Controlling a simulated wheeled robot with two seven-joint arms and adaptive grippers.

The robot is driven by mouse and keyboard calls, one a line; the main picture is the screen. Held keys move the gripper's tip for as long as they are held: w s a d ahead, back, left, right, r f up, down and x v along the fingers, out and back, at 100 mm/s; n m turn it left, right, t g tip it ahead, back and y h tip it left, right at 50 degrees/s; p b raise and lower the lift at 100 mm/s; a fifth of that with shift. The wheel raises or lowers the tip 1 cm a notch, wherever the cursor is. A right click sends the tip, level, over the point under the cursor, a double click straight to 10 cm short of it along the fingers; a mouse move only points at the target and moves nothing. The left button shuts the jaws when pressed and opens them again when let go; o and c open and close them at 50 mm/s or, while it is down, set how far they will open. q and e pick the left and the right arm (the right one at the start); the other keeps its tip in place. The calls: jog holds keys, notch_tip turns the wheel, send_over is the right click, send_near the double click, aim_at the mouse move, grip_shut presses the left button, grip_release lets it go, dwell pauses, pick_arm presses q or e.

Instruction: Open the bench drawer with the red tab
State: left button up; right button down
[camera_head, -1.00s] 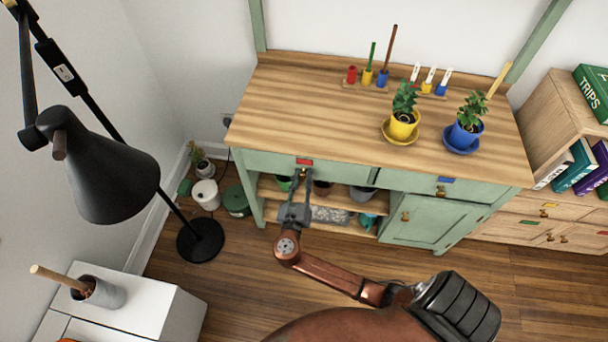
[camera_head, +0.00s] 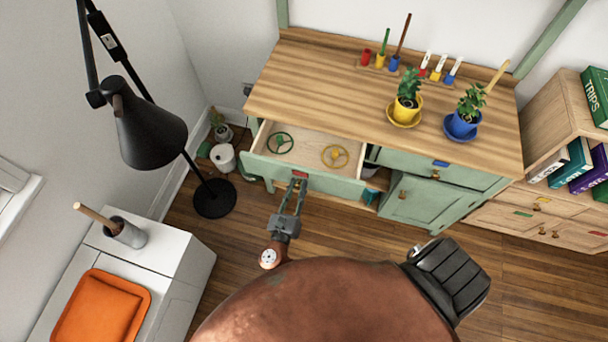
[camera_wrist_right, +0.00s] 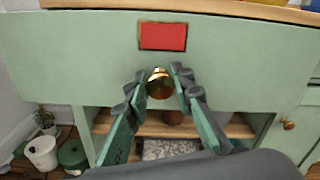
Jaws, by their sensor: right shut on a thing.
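The green bench drawer (camera_head: 332,184) with the red tab (camera_head: 300,174) stands pulled out from the bench. Its inside shows, with a green ring-shaped item (camera_head: 280,143) and a yellow one (camera_head: 335,156) lying in it. My right gripper (camera_head: 297,187) is at the drawer front, below the red tab. In the right wrist view, its fingers (camera_wrist_right: 159,88) are on both sides of the round brass knob (camera_wrist_right: 158,82), under the red tab (camera_wrist_right: 162,36), and shut on it. My left gripper is not in view.
The wooden bench top (camera_head: 330,85) holds a yellow pot (camera_head: 407,110), a blue pot (camera_head: 464,125) and small coloured holders. A black lamp (camera_head: 150,130) stands at the left. A white cabinet (camera_head: 165,245) with an orange tray (camera_head: 100,307) is at the lower left. Bare floor lies before the bench.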

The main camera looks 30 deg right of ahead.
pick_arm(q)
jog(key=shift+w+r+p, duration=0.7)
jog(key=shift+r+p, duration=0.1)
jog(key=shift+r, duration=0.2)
pick_arm(e)
jog(key=shift+v, duration=2.7)
jog(key=c, duration=1.6)
grip_release()
jog(key=shift+r, duration=0.15)
notch_tip(320, 180, up, 10)
jog(key=shift+f, duration=0.15)
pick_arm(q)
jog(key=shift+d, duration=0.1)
